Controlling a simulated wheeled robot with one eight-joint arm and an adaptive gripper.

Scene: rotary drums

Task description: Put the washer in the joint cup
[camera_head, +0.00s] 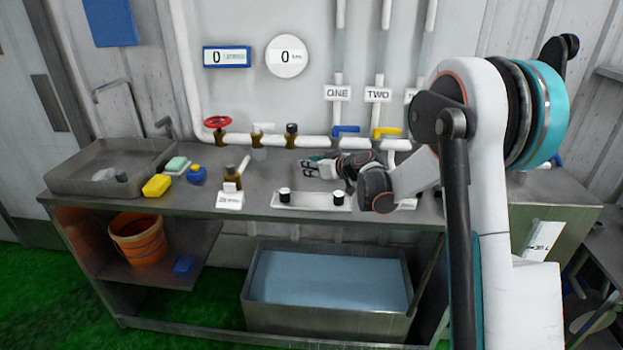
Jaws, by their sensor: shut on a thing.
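My gripper (306,168) reaches in from the right over the back middle of the grey bench, its fingers pointing left. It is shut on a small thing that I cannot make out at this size. I cannot pick out the washer for certain. A pale plate (312,201) lies on the bench just below the gripper in the picture. It bears a small dark-topped piece at the left (285,194) and another at the right (338,198). I cannot tell whether either is the joint cup. The gripper is apart from both.
Pipes with a red valve wheel (217,122), a blue lever (346,129) and a yellow lever (388,131) run behind the gripper. A brown bottle (232,177) stands left of the plate. A yellow sponge (157,186) and sink (80,178) are further left.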

